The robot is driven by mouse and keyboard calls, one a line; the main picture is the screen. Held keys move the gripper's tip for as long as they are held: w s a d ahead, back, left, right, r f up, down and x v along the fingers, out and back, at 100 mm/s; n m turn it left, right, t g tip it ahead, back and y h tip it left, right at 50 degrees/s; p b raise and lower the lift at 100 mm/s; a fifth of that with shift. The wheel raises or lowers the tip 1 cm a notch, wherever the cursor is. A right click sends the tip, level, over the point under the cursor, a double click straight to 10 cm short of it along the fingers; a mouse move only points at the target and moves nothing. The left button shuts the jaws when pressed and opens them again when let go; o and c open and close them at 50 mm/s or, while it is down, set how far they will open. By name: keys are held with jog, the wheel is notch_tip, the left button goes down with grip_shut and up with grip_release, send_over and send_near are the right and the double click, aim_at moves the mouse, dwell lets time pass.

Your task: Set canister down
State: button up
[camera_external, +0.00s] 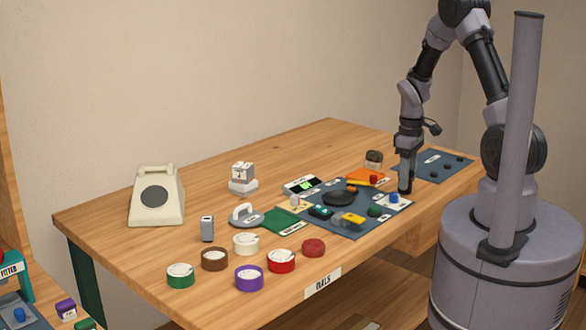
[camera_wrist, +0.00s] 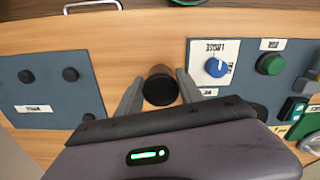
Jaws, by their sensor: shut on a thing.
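In the wrist view a dark round-topped canister (camera_wrist: 160,89) with a brownish side stands between the two grey fingers of my gripper (camera_wrist: 159,92), which is shut on it. In the external view my gripper (camera_external: 405,178) points down at the table's right part, and the dark canister (camera_external: 405,188) shows low at its fingertips, partly hidden. It looks upright and close to the wood, but I cannot tell whether it touches. It is over the strip between the two blue-grey mats, beside the white card with the blue dial (camera_wrist: 217,67).
The right mat (camera_external: 425,176) bears several black knobs. The left mat (camera_external: 352,229) carries buttons and a black dish. Another dark-lidded jar (camera_external: 374,158) stands behind. Bare wood lies between the mats.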

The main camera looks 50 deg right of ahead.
jog(key=o, duration=1.3)
jog(key=shift+f, duration=0.1)
jog(key=shift+o, duration=0.2)
jog(key=a+r+m+t+p, duration=0.1)
jog(key=a+r+p, duration=0.2)
jog(key=r, duration=0.7)
jog(key=a+r+m+t+p, duration=0.1)
jog(key=a+r+p, duration=0.2)
jog(key=r, duration=0.7)
jog(key=s+a+r+m+t+y, duration=0.1)
jog(key=s+a+r+m+t, duration=0.1)
jog(key=s+a+r, duration=0.3)
jog(key=s+a+r+m+t+y, duration=0.1)
jog(key=s+a+r+m, duration=0.1)
jog(key=s+a+r, duration=0.3)
jog(key=s+a, duration=0.4)
jog(key=a, duration=0.2)
jog(key=shift+m+t+b, duration=0.3)
jog(key=shift+t+b, duration=0.1)
